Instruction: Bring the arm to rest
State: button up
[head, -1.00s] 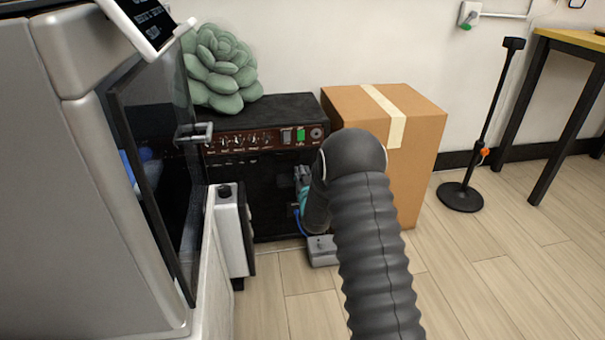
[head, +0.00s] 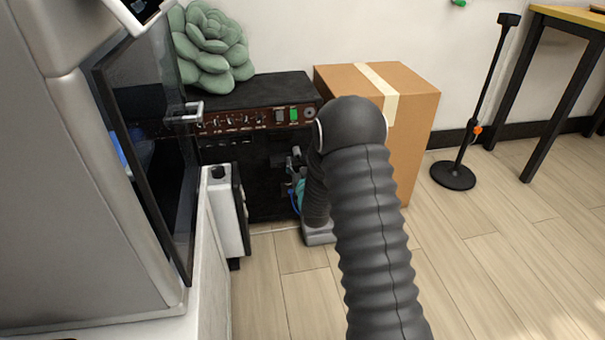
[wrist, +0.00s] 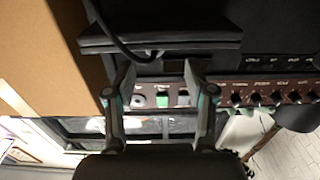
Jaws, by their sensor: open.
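My arm reaches forward in the head view, with its dark ribbed sleeve in front of the amplifier and cardboard box. My gripper (wrist: 160,78) shows in the wrist view with its two fingers spread apart and nothing between them. Beyond the fingers is the amplifier's control panel (wrist: 225,97), with a green switch in the gap; I cannot tell the exact distance. In the head view the gripper is small and partly hidden behind my arm, in front of the black amplifier (head: 262,180).
A cardboard box (head: 409,125) stands right of the amplifier. A grey machine with an open glass door (head: 150,120) is close at left. A black stand (head: 454,175) is at right. The floor (head: 480,260) at front right is clear.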

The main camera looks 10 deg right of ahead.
jog(key=s+f+g, duration=0.5)
jog(key=s+f, duration=0.1)
jog(key=s, duration=0.3)
jog(key=s+f+g, duration=0.5)
jog(key=s+g, duration=0.1)
jog(key=s, duration=0.2)
jog(key=s+r+p, duration=0.3)
jog(key=s+r, duration=0.7)
jog(key=r, duration=0.3)
jog(key=s+r+g+p, duration=0.1)
jog(key=s+r+p, duration=0.3)
jog(key=s+r, duration=0.6)
jog(key=s+r+p, duration=0.3)
jog(key=s+r, duration=0.7)
jog(key=r, duration=0.6)
jog(key=shift+r+p, duration=0.4)
